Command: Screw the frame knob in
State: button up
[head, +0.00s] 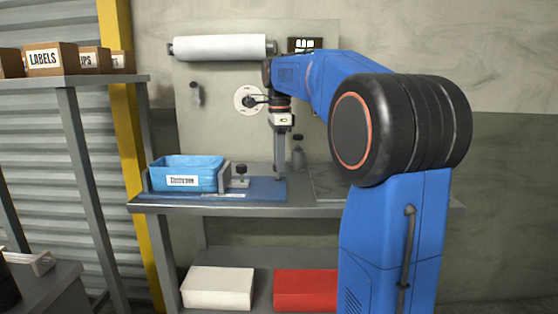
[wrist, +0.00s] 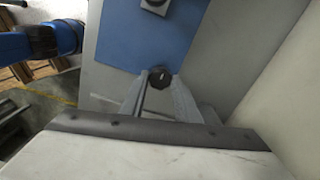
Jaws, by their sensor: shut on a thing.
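My gripper (head: 279,176) points down at the right part of a blue board (head: 262,190) on the grey bench. In the wrist view its two fingers (wrist: 160,92) are shut on a dark round knob (wrist: 160,77), which sits at the edge of the board's blue area. In the head view the fingertips mostly hide this knob. I cannot tell whether its thread is engaged. A blue bin (head: 188,173) with a white label stands between grey uprights at the board's left. A second dark knob (head: 241,169) stands on a small block right of the bin.
A grey plate (head: 330,184) lies on the bench to the right, with a small grey bottle-like thing (head: 298,157) behind it. A white roll (head: 220,47) and a round white disc (head: 242,97) are on the back panel. White (head: 217,288) and red (head: 305,290) boxes sit below.

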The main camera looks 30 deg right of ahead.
jog(key=o, duration=1.1)
jog(key=shift+r, duration=0.1)
jog(key=shift+c, duration=0.2)
notch_tip(320, 180, up, 17)
jog(key=shift+r, duration=0.15)
